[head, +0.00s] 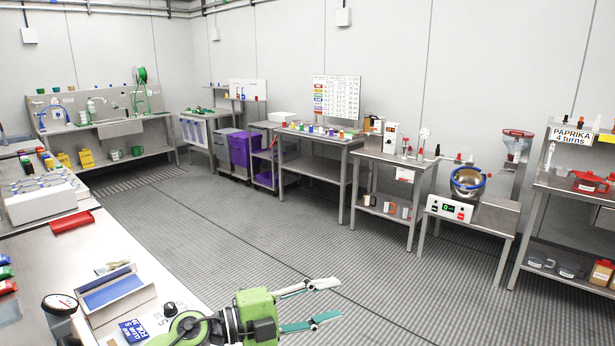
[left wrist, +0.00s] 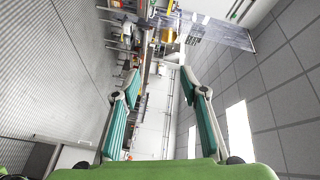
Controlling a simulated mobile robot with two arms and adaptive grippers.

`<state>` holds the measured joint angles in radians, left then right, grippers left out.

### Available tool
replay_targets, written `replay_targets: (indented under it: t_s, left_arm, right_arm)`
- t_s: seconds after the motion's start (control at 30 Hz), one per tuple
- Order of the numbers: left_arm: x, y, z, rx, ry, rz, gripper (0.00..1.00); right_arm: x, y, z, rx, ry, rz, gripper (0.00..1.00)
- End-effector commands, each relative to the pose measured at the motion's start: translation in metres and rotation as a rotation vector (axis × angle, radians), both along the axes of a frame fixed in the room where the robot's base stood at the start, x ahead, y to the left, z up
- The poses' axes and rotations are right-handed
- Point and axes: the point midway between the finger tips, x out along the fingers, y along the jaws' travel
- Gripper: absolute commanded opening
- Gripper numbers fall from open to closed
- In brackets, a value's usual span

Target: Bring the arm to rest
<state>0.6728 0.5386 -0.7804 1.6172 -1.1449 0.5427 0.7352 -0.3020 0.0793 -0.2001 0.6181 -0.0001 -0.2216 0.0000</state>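My left gripper (head: 328,301) is a green body with two long grey and teal fingers at the bottom middle of the head view. The fingers are spread apart with nothing between them. It is held out over the floor, just right of the near white worktop. In the left wrist view the two fingers (left wrist: 160,85) also stand wide apart and empty, with the room's far side seen between them. The wrist view looks tilted. My right gripper is not in view.
Benches with a steel bowl (head: 467,183), a scale and shelves line the back wall. The grated floor (head: 300,240) between is clear.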

Motion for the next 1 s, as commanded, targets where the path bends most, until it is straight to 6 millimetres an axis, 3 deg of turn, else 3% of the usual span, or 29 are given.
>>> replay_targets:
  t_s: [0.1,0.23,0.37,0.47,0.57,0.63,0.8,1.0]
  left_arm:
    - [0.0,0.005,0.03,-0.26,0.039,0.167,0.4]
    - [0.01,0.043,0.041,-0.48,0.134,0.405,0.4]
    - [0.014,0.097,0.016,-0.626,0.287,0.674,0.4]
    - [0.004,0.142,-0.023,-0.683,0.441,0.885,0.4]
    - [-0.021,0.181,-0.075,-0.692,0.622,1.09,0.4]
    - [-0.048,0.204,-0.115,-0.67,0.762,1.223,0.4]
    - [-0.136,0.235,-0.195,-0.547,1.091,1.457,0.4]
    - [-0.225,0.243,-0.242,-0.389,1.367,1.579,0.4]
  right_arm:
    - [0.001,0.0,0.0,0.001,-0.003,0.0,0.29]
    - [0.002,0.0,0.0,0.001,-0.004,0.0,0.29]
    - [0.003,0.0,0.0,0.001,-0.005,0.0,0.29]
    - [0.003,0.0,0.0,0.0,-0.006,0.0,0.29]
    - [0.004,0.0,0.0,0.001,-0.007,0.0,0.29]
    - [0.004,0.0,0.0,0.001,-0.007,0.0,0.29]
    - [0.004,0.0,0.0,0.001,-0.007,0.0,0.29]
    - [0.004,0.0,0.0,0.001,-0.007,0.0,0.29]
